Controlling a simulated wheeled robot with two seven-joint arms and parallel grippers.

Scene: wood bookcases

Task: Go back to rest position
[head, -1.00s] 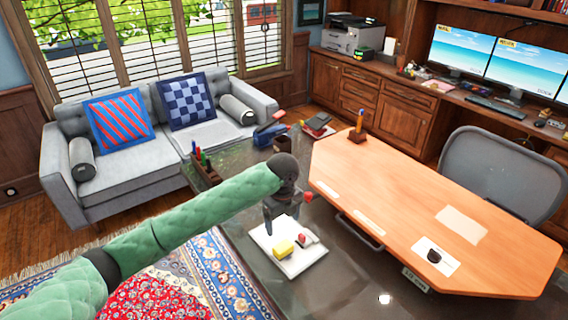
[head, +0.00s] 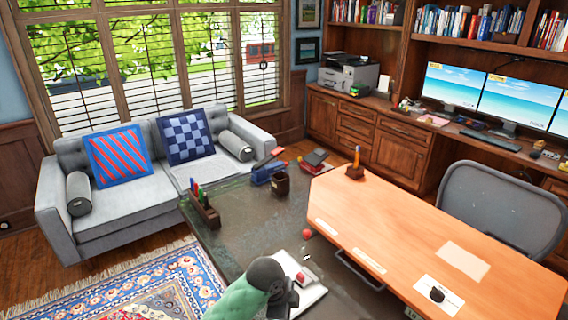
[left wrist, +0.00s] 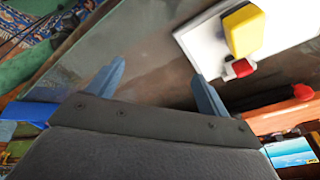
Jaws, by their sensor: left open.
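My left arm comes in at the bottom of the head view, with its gripper end (head: 285,298) low over the dark glass table (head: 245,225). In the left wrist view the two blue fingers of my left gripper (left wrist: 160,85) are spread apart with nothing between them. A white tray (left wrist: 205,50) lies past the fingers, with a yellow block (left wrist: 243,30) and a red-and-white item (left wrist: 238,68) on it. In the head view the arm partly hides the tray (head: 312,297). My right gripper does not show.
An orange wooden desktop (head: 430,240) adjoins the glass table, with a grey chair (head: 505,205) behind it. A pen holder (head: 203,208), blue stapler (head: 267,172) and brown cup (head: 280,184) stand on the glass. A grey sofa (head: 120,240) is at the left.

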